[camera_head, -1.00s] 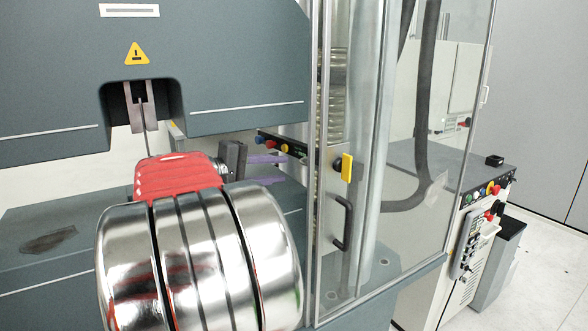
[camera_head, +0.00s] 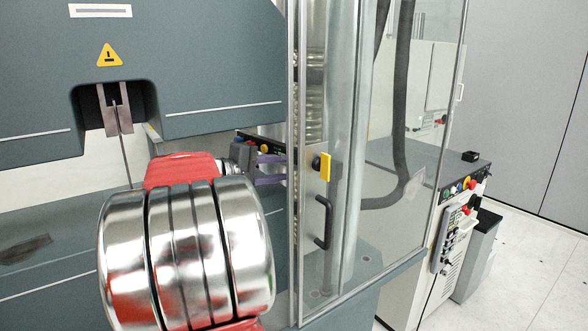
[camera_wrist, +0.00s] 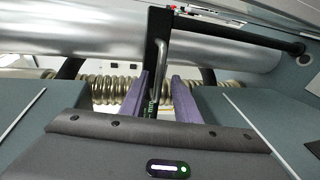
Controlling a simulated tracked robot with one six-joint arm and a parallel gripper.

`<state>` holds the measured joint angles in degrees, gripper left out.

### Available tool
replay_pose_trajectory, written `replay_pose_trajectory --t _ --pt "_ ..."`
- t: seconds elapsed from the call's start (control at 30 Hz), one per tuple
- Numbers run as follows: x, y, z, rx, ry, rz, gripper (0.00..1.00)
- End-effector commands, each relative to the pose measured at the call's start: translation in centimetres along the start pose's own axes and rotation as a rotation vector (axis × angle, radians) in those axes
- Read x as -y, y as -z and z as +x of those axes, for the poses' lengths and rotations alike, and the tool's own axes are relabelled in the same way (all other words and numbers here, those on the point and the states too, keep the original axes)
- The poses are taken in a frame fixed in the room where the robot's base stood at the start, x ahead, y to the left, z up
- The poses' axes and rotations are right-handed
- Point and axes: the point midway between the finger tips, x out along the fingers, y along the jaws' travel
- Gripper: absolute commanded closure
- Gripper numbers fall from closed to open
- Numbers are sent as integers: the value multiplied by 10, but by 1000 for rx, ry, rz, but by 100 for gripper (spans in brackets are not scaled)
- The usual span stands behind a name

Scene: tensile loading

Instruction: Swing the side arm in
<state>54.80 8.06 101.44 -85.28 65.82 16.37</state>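My gripper shows in the wrist view (camera_wrist: 158,92) as two purple fingers standing apart. A dark upright bar (camera_wrist: 155,40) with a silver bent rod beside it, seemingly the side arm, shows between and beyond the fingers. I cannot tell whether either finger touches it. In the head view, the purple fingers (camera_head: 270,169) point right, toward the glass door's frame. My red and chrome arm links hide much of the machine's lower part, and the side arm cannot be made out there.
The upper clamp (camera_head: 117,118) has a thin rod hanging below it. The glass door (camera_head: 400,150) with a black handle (camera_head: 324,222) and yellow latch (camera_head: 325,167) stands right of my gripper. A coiled metal hose (camera_wrist: 112,90) lies behind the fingers. A control cabinet (camera_head: 445,185) is at right.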

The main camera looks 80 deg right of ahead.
Motion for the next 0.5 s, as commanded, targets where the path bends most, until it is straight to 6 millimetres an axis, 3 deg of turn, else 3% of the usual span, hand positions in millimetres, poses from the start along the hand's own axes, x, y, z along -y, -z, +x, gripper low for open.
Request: replay_pose_trajectory --t 0.3,0.5 --pt "0 0 45 2 0 0 71" --pt "0 0 54 0 0 0 71"
